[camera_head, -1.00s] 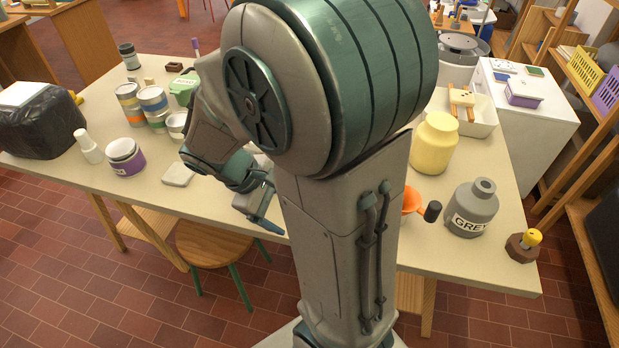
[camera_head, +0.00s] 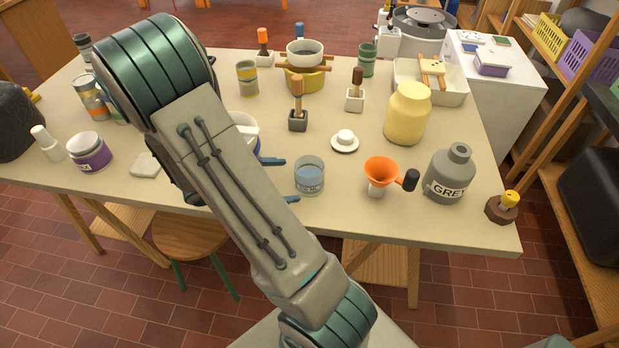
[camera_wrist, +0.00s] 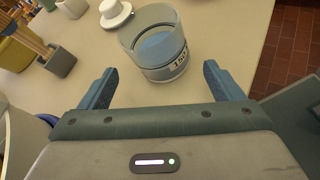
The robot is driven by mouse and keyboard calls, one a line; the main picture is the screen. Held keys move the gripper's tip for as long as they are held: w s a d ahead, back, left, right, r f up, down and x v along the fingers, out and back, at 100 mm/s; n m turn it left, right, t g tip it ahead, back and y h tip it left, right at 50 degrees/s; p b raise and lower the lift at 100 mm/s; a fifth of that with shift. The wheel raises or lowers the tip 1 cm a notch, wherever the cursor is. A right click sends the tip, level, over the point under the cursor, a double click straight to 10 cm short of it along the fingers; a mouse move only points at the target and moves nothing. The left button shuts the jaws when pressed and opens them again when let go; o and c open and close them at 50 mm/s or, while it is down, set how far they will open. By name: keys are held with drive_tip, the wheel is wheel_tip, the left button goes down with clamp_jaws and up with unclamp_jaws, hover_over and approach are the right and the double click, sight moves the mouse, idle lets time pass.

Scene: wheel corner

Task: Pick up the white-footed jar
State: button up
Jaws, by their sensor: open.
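A clear glass jar (camera_head: 309,176) with blue contents stands upright near the table's front edge. In the wrist view the jar (camera_wrist: 152,42) shows a dark-edged label reading about "150"; I cannot tell whether its foot is white. My gripper (camera_head: 290,180) is open and empty, low over the table just left of this jar. In the wrist view the gripper's two blue fingers (camera_wrist: 161,72) are spread apart, with the jar ahead of their tips, between their lines. No other jar shows a clear white foot.
An orange funnel (camera_head: 380,172), a grey labelled bottle (camera_head: 449,176) and a yellow jar (camera_head: 408,114) stand to the right. A white dish with a knob (camera_head: 345,142) lies just behind the glass jar. A brush in a dark block (camera_head: 298,118) stands further back. My arm hides part of the left side.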

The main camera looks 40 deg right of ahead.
sight(297, 179)
drive_tip(key=shift+p+x, duration=0.3)
drive_tip(key=shift+x, duration=3.1)
drive_tip(key=shift+r, duration=0.15)
drive_tip(key=c, duration=1)
